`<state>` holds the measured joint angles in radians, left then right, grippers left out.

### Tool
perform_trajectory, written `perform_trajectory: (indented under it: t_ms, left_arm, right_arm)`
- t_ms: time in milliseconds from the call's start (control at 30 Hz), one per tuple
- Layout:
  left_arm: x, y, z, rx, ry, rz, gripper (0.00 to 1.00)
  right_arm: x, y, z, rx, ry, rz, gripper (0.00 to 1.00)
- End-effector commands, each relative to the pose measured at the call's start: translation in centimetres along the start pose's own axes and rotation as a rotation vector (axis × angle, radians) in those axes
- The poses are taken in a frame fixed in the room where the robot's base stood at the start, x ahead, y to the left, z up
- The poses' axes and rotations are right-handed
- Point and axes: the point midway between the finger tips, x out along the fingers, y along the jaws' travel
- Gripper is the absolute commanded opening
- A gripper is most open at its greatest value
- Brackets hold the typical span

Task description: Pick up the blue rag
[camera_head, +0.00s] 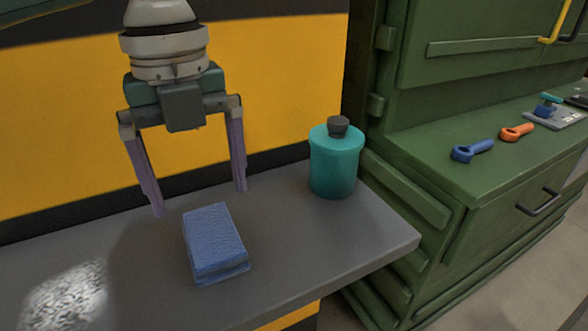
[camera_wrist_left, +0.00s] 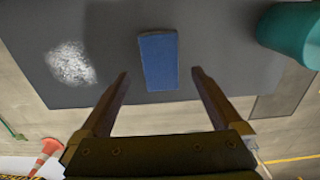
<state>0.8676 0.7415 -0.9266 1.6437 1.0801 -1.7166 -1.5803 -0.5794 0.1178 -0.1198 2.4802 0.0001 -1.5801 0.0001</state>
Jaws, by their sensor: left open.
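The blue rag (camera_head: 214,240) is a folded, thick rectangular pad lying on the grey shelf (camera_head: 330,250). My left gripper (camera_head: 201,201) is open and empty, with its two purple fingers pointing down above and behind the rag. In the left wrist view the rag (camera_wrist_left: 158,60) lies beyond the fingertips and between their lines, and the open left gripper (camera_wrist_left: 159,73) is apart from it. My right gripper is in neither view.
A teal canister (camera_head: 335,165) with a dark cap stands on the shelf, right of the rag. A whitish patch (camera_head: 65,297) marks the shelf at left. A green cabinet (camera_head: 440,165) stands at right with blue (camera_head: 472,150) and orange (camera_head: 517,132) tools on it.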

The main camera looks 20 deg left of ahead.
Motion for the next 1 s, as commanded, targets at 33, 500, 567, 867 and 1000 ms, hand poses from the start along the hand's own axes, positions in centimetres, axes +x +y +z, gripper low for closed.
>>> perform_trajectory:
  t_ms: [33,500,567,867,1000]
  left_arm:
    - [0.6,0.0,0.0,0.000,0.000,0.001,1.00]
    - [6.1,0.3,-0.1,-0.001,-0.002,-0.001,1.00]
    - [6.2,0.2,-0.1,-0.001,-0.002,-0.001,1.00]
    - [6.1,0.2,-0.1,-0.001,-0.003,-0.002,0.84]
    - [6.1,0.2,-0.1,-0.001,-0.003,-0.002,0.69]
  right_arm:
    - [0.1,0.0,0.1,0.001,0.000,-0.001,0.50]
    - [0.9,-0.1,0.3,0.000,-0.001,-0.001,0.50]
    - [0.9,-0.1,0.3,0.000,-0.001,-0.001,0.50]
    - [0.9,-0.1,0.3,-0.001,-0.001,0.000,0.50]
    - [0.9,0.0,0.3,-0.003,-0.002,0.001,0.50]
